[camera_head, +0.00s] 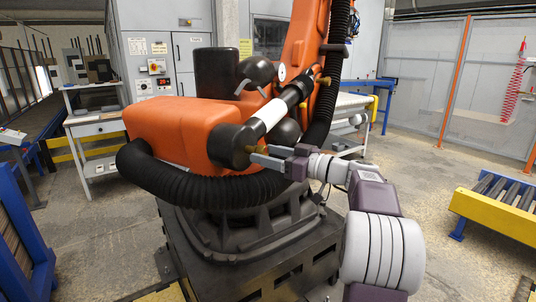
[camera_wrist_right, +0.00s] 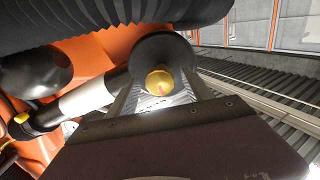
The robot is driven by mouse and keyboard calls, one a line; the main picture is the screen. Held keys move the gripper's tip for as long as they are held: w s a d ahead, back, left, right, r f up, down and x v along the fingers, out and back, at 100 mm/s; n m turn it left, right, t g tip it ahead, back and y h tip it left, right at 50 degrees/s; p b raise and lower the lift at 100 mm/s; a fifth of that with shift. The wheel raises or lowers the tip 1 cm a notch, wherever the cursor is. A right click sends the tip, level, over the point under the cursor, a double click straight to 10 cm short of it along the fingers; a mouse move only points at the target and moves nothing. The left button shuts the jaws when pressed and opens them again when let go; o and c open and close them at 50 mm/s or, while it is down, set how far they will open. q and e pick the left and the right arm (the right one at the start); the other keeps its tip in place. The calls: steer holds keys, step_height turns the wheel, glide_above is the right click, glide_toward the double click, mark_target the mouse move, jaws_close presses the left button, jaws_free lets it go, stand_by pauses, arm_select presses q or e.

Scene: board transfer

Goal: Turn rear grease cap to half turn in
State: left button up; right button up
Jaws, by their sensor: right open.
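A brass grease cap (camera_head: 246,149) sits at the dark round end of a cylinder on the orange robot arm. In the right wrist view the same cap (camera_wrist_right: 158,78) is round and yellow with a small red mark on its face. My right gripper (camera_head: 262,154) comes in from the right, open, with its fingertips at the cap. In the wrist view the gripper's two fingers (camera_wrist_right: 160,92) lie on either side of the cap, and I cannot tell whether they touch it. My left gripper is not in view.
The orange robot arm (camera_head: 165,125) stands on a dark base, with a thick black hose (camera_head: 190,192) curving just below the cap. Other brass fittings (camera_head: 324,80) sit farther up. A yellow-framed roller conveyor (camera_head: 500,215) stands at right. The floor between is clear.

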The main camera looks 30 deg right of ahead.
jaws_close()
steer(key=shift+m, duration=0.3)
